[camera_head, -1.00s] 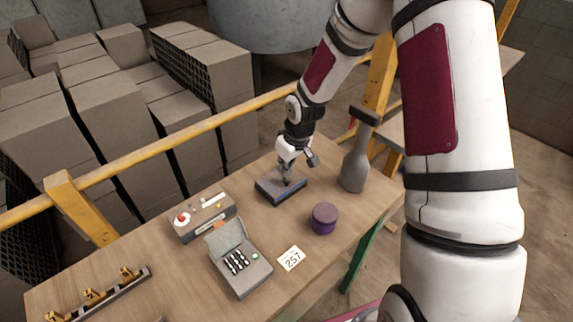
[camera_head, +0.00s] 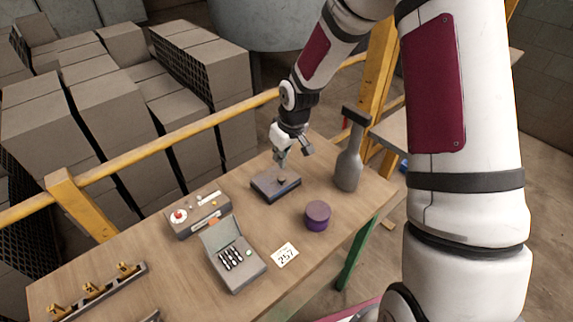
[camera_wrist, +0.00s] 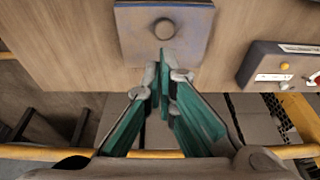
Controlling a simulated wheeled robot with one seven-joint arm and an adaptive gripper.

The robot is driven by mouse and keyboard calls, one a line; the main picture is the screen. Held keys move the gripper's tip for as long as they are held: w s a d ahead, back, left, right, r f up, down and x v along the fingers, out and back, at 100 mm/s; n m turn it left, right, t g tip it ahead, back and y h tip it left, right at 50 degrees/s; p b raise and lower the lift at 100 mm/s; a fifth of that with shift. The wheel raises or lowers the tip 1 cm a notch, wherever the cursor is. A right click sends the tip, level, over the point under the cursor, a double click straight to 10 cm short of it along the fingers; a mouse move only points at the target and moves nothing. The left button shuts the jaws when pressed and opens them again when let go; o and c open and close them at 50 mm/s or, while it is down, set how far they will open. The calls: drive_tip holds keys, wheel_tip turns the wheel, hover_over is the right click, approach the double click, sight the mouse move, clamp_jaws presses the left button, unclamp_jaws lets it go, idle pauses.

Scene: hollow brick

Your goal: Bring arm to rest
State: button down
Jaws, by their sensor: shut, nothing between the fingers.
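My gripper (camera_head: 281,163) is above the far edge of a dark, flat box (camera_head: 268,188) with a round knob on top. The gripper is shut and empty, apart from the knob. In the wrist view, the gripper's fingertips (camera_wrist: 164,66) meet just short of the box (camera_wrist: 140,32), whose knob (camera_wrist: 164,28) stands free. My arm reaches in from the right side of the head view.
A purple round tin (camera_head: 317,215), a number card (camera_head: 285,255), an open keypad case (camera_head: 240,270) and a control box (camera_head: 187,224) are on the table. A yellow rail (camera_head: 150,146) runs behind.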

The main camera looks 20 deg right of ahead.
drive_tip(key=s+d+r+m+h+b, duration=0.1)
drive_tip(key=s+r, duration=0.3)
drive_tip(key=r, duration=0.3)
drive_tip(key=s+r+t, duration=0.1)
drive_tip(key=s+r, duration=0.3)
drive_tip(key=r, duration=0.4)
drive_tip(key=s+d+r+m+h+b, duration=0.1)
drive_tip(key=s+r, duration=0.4)
drive_tip(key=r, duration=0.2)
drive_tip(key=s+r+m+t+b, duration=0.1)
drive_tip(key=s+r, duration=0.3)
drive_tip(key=s, duration=0.8)
drive_tip(key=shift+s+a+m+t+y, duration=0.4)
drive_tip(key=shift+m, duration=0.4)
